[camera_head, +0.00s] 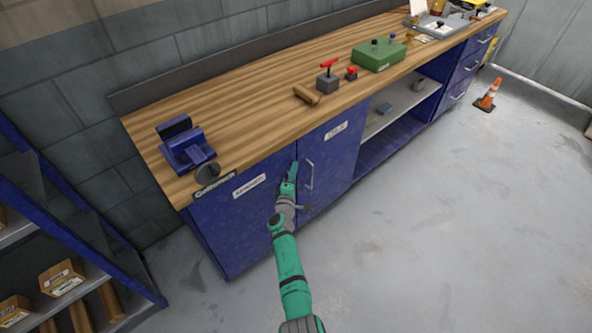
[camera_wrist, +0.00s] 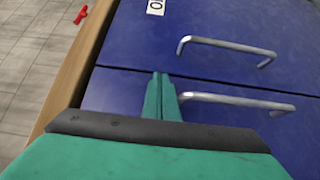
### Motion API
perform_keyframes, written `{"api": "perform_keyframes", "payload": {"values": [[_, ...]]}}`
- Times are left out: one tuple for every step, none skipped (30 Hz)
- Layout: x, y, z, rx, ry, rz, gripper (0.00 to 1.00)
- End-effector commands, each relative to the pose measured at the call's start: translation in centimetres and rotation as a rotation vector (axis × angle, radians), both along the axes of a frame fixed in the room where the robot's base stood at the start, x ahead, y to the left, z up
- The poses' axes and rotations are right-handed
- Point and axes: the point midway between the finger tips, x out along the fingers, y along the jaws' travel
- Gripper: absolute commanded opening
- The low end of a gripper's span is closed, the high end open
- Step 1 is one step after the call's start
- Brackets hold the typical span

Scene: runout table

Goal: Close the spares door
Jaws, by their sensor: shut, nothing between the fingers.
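Two blue cabinet doors stand side by side under the workbench. The left door (camera_head: 235,225) has a white label (camera_head: 249,186) that I cannot read clearly. The right door (camera_head: 335,165) has a label that seems to begin "OI" in the wrist view (camera_wrist: 156,6). Both doors look about flush, with a thin seam between them. My gripper (camera_head: 293,166) is shut and empty, in front of the seam. In the wrist view its fingertips (camera_wrist: 160,76) are by the seam, beside the left door's handle (camera_wrist: 250,102); contact is unclear. The right door's handle (camera_head: 309,174) is clear.
The wooden worktop (camera_head: 235,105) lies above the doors. On it are a blue vise (camera_head: 185,150), a green box (camera_head: 379,56) and a grey block with a red lever (camera_head: 327,82). A blue shelf rack (camera_head: 60,225) stands at left. The floor (camera_head: 430,220) at right is open.

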Motion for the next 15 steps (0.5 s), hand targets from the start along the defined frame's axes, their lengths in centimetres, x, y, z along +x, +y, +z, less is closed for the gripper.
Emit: {"api": "perform_keyframes", "payload": {"values": [[0.6,1.1,0.8,-0.003,-0.006,0.024,0.0],[0.6,1.1,0.8,-0.004,-0.006,0.024,0.0],[0.6,1.1,0.9,-0.005,-0.007,0.025,0.0],[0.6,1.2,0.9,-0.005,-0.007,0.025,0.0],[0.6,1.2,0.9,-0.005,-0.007,0.026,0.0],[0.6,1.2,0.9,-0.005,-0.007,0.026,0.0],[0.6,1.2,0.9,-0.005,-0.007,0.026,0.0],[0.5,1.2,0.9,-0.005,-0.007,0.027,0.0],[0.4,1.1,0.9,-0.005,-0.007,0.027,0.0],[0.3,1.0,0.8,-0.005,-0.007,0.027,0.0],[0.1,0.9,0.8,-0.005,-0.008,0.026,0.0],[-0.1,0.6,0.9,-0.005,-0.009,0.025,0.0],[-0.4,0.4,0.8,-0.005,-0.008,0.025,0.0],[-0.7,0.1,0.7,-0.004,-0.007,0.024,0.0],[-1.2,-0.2,0.6,-0.002,-0.006,0.023,0.0]]}}
